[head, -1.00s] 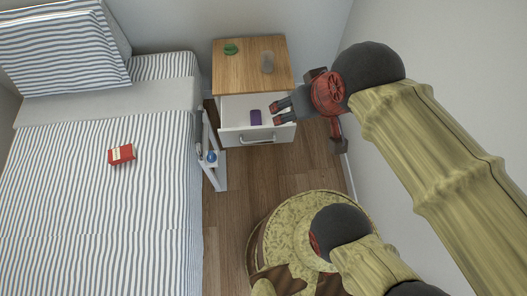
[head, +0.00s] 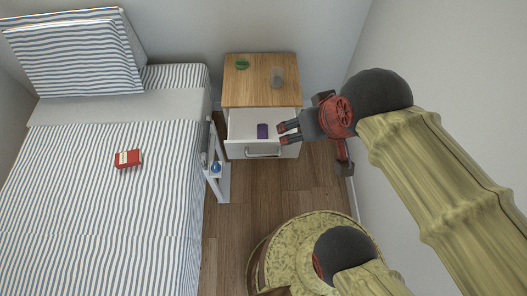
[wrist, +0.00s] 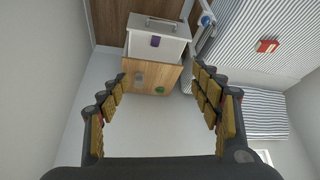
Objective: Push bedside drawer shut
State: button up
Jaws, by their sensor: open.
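The bedside drawer (head: 243,130) is white with a grey bar handle (head: 262,153) and stands pulled out from the wooden-topped nightstand (head: 238,95). A small purple item (head: 262,131) lies inside it. The open drawer also shows at the top of the wrist view (wrist: 173,45). My gripper (head: 284,134) is open, with its fingers pointing left over the right side of the drawer in the head view. I cannot tell whether the fingers touch it. In the wrist view the two padded fingers (wrist: 163,90) are spread wide with nothing between them.
A green item (head: 242,64) and a clear glass (head: 277,77) stand on the nightstand. A striped bed (head: 80,200) with a red box (head: 128,158) is at left. A white stand (head: 222,184) holding a blue item is beside the bed.

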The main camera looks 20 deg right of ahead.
dwell(0.3)
